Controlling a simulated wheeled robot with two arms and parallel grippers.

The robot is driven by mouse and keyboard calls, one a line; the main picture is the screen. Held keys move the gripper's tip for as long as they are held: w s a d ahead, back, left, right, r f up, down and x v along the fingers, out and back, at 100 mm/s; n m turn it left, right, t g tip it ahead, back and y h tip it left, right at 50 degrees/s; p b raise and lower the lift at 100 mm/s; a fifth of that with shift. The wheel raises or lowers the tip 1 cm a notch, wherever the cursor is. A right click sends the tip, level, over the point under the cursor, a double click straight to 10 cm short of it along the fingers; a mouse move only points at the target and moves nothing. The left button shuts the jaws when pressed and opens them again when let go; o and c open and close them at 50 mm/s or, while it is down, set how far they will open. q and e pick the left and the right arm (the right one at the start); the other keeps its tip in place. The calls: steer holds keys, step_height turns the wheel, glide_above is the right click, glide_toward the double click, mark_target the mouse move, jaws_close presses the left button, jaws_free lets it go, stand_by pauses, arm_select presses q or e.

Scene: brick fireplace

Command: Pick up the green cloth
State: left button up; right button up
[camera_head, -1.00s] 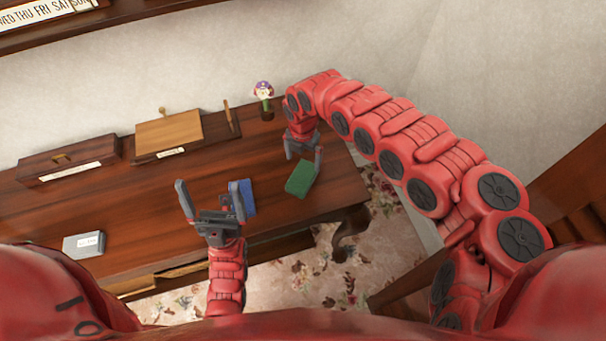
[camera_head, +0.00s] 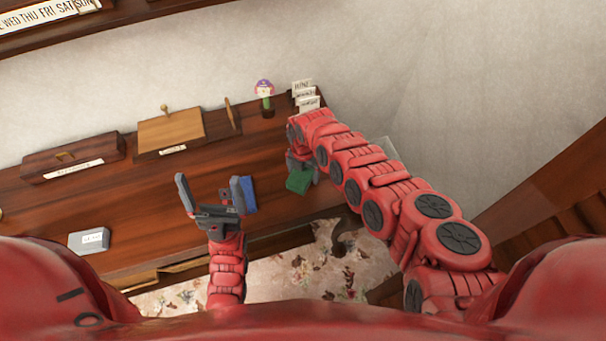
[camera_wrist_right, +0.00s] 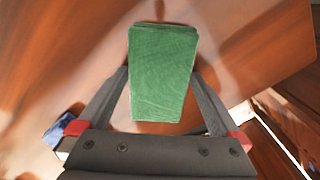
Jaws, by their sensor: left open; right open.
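The green cloth (camera_head: 300,180) is a small folded rectangle on the right part of the wooden desk.
The blue item (camera_head: 248,195) lies on the desk (camera_head: 150,215) left of the cloth. A wooden box (camera_head: 75,158), a slanted wooden board (camera_head: 172,132), a small figurine (camera_head: 265,97) and white cards (camera_head: 305,95) stand along the back. A grey box (camera_head: 88,240) is at front left.

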steer(key=shift+c, duration=0.2)
steer(key=c, duration=1.1)
